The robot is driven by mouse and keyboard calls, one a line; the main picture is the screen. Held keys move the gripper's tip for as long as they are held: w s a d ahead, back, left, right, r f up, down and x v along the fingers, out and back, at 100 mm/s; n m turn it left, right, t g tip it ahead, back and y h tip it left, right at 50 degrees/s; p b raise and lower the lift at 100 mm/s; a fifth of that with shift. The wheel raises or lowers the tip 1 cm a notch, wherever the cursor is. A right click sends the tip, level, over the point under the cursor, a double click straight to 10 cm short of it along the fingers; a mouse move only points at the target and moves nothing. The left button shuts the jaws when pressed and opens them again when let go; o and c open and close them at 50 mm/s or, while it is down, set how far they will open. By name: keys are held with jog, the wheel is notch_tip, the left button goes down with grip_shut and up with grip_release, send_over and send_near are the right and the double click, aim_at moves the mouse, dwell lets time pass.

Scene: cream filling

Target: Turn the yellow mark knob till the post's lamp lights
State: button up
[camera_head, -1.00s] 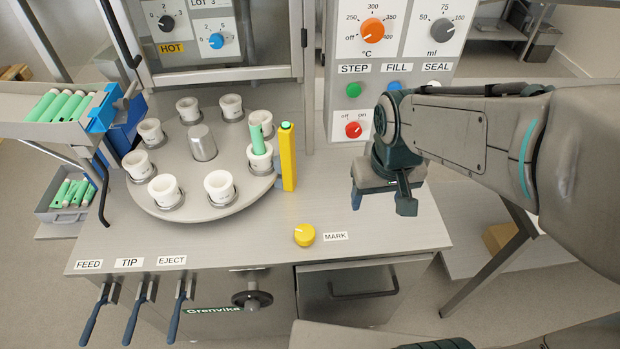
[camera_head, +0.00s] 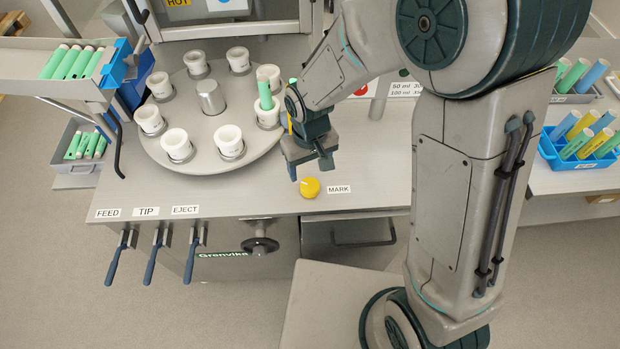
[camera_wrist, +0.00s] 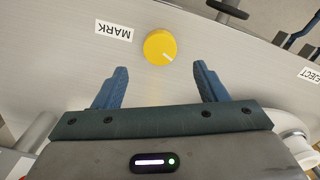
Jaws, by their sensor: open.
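The yellow mark knob (camera_head: 309,188) sits on the bench top, left of its MARK label (camera_head: 339,189). It also shows in the wrist view (camera_wrist: 160,47), beyond the fingertips and near the middle between them, with a pale pointer line on its face. My gripper (camera_head: 309,172) is open and empty, just above and behind the knob, not touching it. Both blue fingers show in the wrist view (camera_wrist: 162,72). The yellow post is almost wholly hidden behind my gripper in the head view; its lamp cannot be made out clearly.
A round turntable (camera_head: 205,158) with several white cups stands to the left; one cup holds a green tube (camera_head: 264,88). FEED, TIP and EJECT levers (camera_head: 192,252) and a dark handwheel (camera_head: 260,246) are on the bench front. A blue crate (camera_head: 580,152) of tubes stands at the right.

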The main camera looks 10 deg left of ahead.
aim_at(310, 185)
jog(key=shift+f+p, duration=0.4)
jog(key=shift+f, duration=3.2)
jog(key=c, duration=1)
